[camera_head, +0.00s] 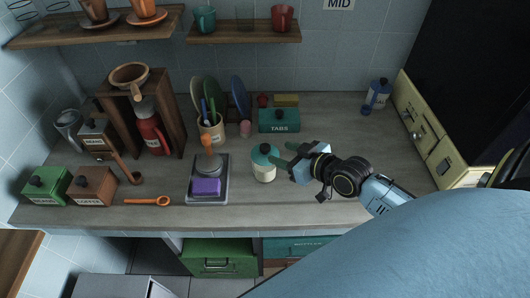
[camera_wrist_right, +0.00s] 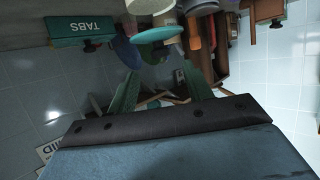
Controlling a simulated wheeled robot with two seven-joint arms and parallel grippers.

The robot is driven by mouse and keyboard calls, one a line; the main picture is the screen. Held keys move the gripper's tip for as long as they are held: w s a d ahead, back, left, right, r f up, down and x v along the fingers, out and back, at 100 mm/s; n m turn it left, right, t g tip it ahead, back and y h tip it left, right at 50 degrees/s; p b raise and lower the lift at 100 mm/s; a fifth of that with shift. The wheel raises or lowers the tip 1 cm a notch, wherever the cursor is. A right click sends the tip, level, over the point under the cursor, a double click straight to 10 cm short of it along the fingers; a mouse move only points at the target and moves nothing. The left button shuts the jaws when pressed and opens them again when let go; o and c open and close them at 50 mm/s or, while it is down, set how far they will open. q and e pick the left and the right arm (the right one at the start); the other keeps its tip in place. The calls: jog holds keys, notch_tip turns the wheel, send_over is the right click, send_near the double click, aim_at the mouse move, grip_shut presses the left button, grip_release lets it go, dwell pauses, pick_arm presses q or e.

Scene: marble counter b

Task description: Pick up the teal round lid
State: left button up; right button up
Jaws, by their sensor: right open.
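The teal round lid (camera_head: 265,153) sits on top of a white jar (camera_head: 264,175) on the counter, right of the scale. My right gripper (camera_head: 285,155) is close to the lid's right side, at about its height, with teal fingers pointing left toward it. The fingers are apart, and nothing shows between them. In the right wrist view, the lid (camera_wrist_right: 155,35) is beyond and above the open fingers (camera_wrist_right: 158,88). Whether a finger touches the lid is unclear. My left gripper is not in view.
A teal TABS box (camera_head: 279,121) stands behind the jar. A blue bottle (camera_head: 377,95) stands at back right. Counter right of my gripper is clear.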

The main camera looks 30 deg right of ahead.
aim_at(266, 147)
jog(key=shift+x, duration=3.95)
jog(key=shift+r, duration=0.1)
jog(key=c, duration=1)
